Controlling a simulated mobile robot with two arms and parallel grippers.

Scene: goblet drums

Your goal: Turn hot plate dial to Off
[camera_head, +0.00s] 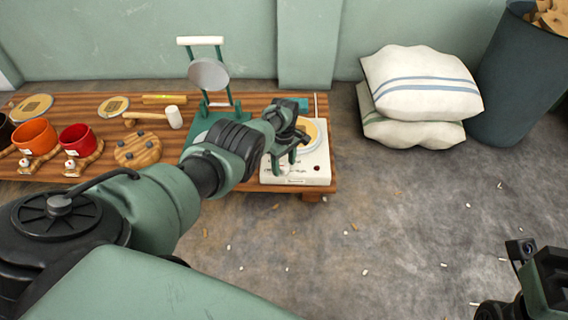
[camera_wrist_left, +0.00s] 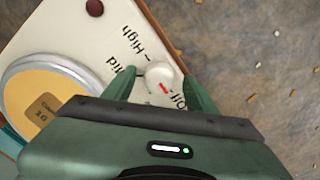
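The hot plate (camera_head: 313,174) is a white box with a round plate on top, at the right end of the wooden table. The red mark points roughly toward Off. My left gripper (camera_head: 283,160) is over the front of the hot plate. In the left wrist view its fingers (camera_wrist_left: 160,82) are apart, one on each side of the dial, with small gaps visible. My right gripper (camera_head: 510,305) is partly in view at the lower right; its fingers are not clear.
A yellow disc (camera_wrist_left: 45,105) lies on the hot plate's round plate. A green stand (camera_head: 221,104) stands behind my left arm. Cups, a mallet and a wooden disc (camera_head: 137,149) are on the table's left. Sacks (camera_head: 420,85) and a bin (camera_head: 512,85) stand right; the floor in front is open.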

